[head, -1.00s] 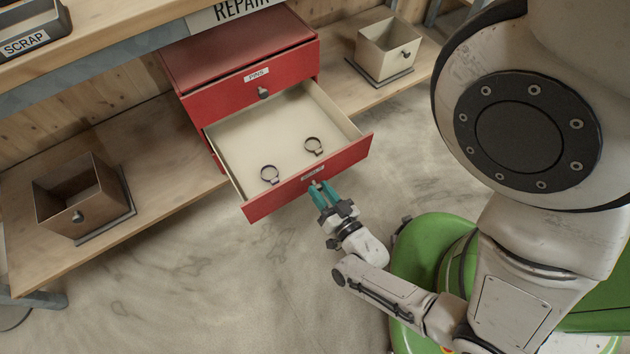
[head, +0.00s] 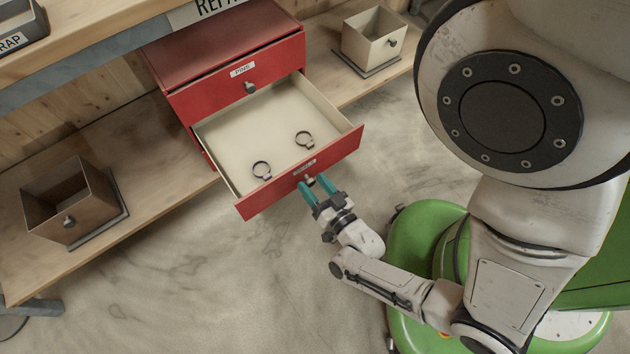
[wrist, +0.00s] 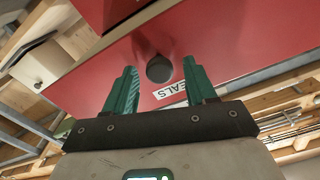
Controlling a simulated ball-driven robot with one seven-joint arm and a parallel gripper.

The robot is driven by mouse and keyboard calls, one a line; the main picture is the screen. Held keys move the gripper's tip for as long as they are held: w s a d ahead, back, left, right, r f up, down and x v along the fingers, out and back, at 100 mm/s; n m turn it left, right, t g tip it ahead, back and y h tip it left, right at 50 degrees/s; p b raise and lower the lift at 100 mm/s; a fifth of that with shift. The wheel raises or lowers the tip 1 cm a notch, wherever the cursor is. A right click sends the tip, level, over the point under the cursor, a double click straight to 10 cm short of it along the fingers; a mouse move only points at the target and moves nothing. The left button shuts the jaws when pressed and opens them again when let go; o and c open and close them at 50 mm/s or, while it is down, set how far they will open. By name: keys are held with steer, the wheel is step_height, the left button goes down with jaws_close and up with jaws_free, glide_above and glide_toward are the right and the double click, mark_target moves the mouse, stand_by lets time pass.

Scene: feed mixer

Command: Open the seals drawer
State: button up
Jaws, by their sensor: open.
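The seals drawer (head: 345,148) is the red lower drawer of the cabinet. In the head view it stands pulled out, with two ring clamps (head: 262,170) (head: 304,139) on its pale floor. In the wrist view its front (wrist: 225,45) carries a white label (wrist: 171,90) reading "SEALS", upside down, and a dark round knob (wrist: 159,69). My gripper (head: 318,187) is at the drawer front with its teal fingers open. In the wrist view the fingers of my gripper (wrist: 160,88) stand on either side of the knob, with gaps visible.
The pins drawer (head: 208,97) above is shut. A brown bin (head: 70,205) stands on the lower shelf at left and a cream bin (head: 372,40) at right. A scrap tray (head: 20,30) sits on the bench top. The floor in front of the drawer is clear.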

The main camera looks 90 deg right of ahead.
steer(key=v, duration=1)
steer(key=shift+s+a, duration=0.25)
steer(key=shift+s, duration=0.05)
